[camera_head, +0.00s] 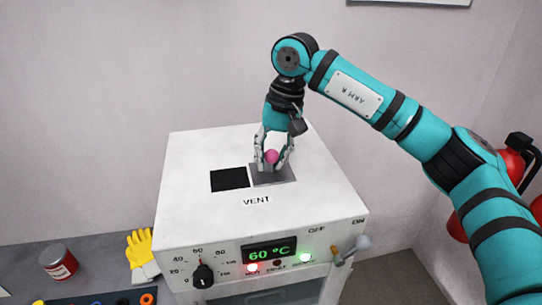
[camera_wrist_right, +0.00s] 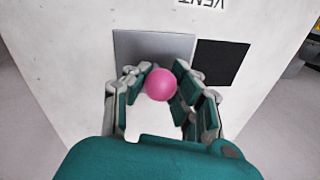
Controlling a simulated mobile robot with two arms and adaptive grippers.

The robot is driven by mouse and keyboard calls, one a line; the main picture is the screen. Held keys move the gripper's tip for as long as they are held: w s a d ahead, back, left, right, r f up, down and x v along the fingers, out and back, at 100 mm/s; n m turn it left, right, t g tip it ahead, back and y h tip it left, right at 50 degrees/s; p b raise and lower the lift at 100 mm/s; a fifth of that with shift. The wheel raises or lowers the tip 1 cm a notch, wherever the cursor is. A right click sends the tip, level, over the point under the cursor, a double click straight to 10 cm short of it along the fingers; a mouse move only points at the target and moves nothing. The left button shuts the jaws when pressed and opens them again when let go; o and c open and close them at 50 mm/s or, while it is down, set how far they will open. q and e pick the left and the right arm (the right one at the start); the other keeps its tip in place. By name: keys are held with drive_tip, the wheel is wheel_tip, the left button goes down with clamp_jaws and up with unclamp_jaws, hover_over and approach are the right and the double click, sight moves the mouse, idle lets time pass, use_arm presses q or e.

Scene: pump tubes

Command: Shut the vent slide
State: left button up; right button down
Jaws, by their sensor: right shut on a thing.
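The vent slide is a grey plate (camera_head: 263,179) with a round pink knob (camera_head: 272,157) on top of the white cabinet. The black vent opening (camera_head: 229,179) lies uncovered just left of the plate. In the right wrist view the plate (camera_wrist_right: 152,46) is on the left and the opening (camera_wrist_right: 220,62) on the right. My right gripper (camera_head: 273,163) points down with its fingers on both sides of the pink knob (camera_wrist_right: 160,84), shut on it. My left gripper is not in view.
The cabinet (camera_head: 190,205) has a "VENT" label, a dial (camera_head: 203,276), a "60 °C" display (camera_head: 268,251) and a lever (camera_head: 350,249) on its front edge. A yellow glove (camera_head: 141,252) and a red tin (camera_head: 58,264) are at lower left.

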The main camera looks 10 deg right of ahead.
drive_tip(key=shift+r, duration=0.1)
drive_tip(key=a, duration=0.9)
drive_tip(key=shift+a, duration=0.3)
drive_tip(key=shift+d+r, duration=0.1)
drive_tip(key=shift+d, duration=0.1)
drive_tip(key=c, duration=1.3)
unclamp_jaws()
drive_tip(key=shift+a, duration=0.1)
drive_tip(key=shift+c, duration=0.2)
drive_tip(key=o, duration=0.4)
drive_tip(key=shift+a, duration=0.15)
drive_tip(key=shift+c, duration=0.2)
